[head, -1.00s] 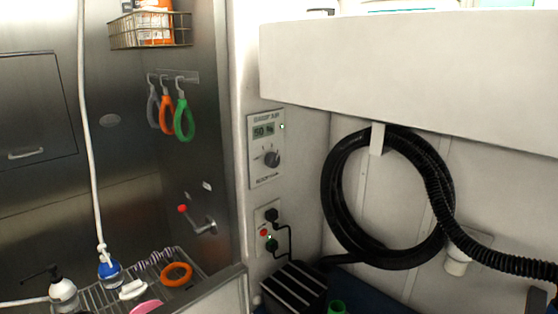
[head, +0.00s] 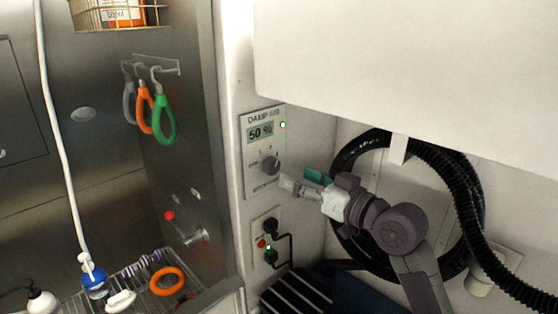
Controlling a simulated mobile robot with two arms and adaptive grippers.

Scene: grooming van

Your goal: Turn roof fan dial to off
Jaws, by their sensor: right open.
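The roof fan dial (head: 271,166) is a dark round knob on a pale wall panel (head: 249,187). Above it a small display (head: 261,133) reads 50 %, and a green light glows beside the display. My right gripper (head: 292,183) comes in from the lower right, with pale fingers and a teal part. Its fingertips are just right of and below the dial, at the panel's lower right edge. It is open and holds nothing that I can see. Whether it touches the panel is unclear. My left gripper is not in view.
A socket plate (head: 262,221) with plugs and a cord sits below the panel. A coiled black hose (head: 353,150) hangs behind my right arm. A white cabinet (head: 405,70) overhangs above. At left, grooming loops (head: 163,120) hang over a wire rack (head: 143,282).

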